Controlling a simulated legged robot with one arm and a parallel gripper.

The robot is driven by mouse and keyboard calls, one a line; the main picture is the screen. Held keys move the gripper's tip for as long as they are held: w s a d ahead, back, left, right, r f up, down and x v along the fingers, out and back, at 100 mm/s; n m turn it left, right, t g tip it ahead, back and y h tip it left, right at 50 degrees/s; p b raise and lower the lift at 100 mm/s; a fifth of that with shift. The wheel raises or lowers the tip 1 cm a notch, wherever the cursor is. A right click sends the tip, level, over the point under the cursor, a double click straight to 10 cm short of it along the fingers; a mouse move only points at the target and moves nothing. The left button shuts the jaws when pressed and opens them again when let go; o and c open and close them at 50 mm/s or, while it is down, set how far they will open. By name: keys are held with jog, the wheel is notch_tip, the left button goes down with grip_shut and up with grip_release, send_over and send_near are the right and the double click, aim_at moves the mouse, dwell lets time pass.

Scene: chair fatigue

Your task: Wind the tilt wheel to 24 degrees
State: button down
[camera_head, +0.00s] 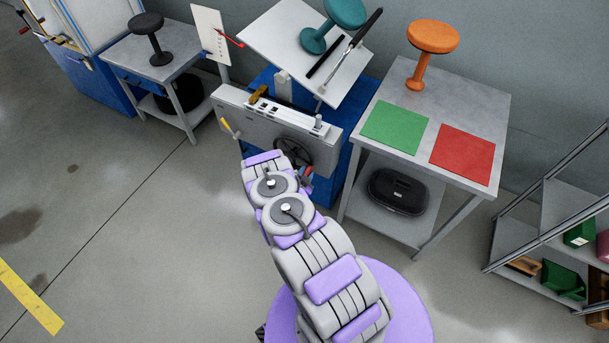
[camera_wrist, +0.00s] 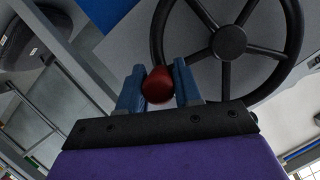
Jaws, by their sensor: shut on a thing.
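The tilt wheel (camera_head: 293,151) is a black spoked handwheel on the front of the grey test machine. In the wrist view the wheel (camera_wrist: 229,42) fills the upper right, with a dark red knob (camera_wrist: 158,86) at its rim. My gripper (camera_wrist: 158,72) has its blue fingers on both sides of the knob, shut on it. In the head view my gripper (camera_head: 307,176) is at the wheel's lower right, partly hidden by my arm. The tilting plate (camera_head: 268,39) slopes above the machine. A white board (camera_head: 209,35) with a red pointer (camera_head: 227,38) stands left of it; its marks are unreadable.
A teal stool (camera_head: 335,20) and long dark-handled tools (camera_head: 351,45) are on the plate. A yellow-tipped lever (camera_head: 228,127) sticks out at the machine's left. The right table (camera_head: 470,102) holds an orange stool (camera_head: 428,45), green mat and red mat.

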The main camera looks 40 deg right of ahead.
jog(key=shift+f, duration=0.15)
jog(key=c, duration=0.9)
grip_release()
jog(key=shift+a, duration=0.1)
jog(key=shift+o, duration=0.2)
jog(key=p+v, duration=0.2)
jog(key=v, duration=1.5)
jog(key=shift+s+r+p, duration=0.15)
jog(key=shift+r+p, duration=0.05)
jog(key=shift+p, duration=0.2)
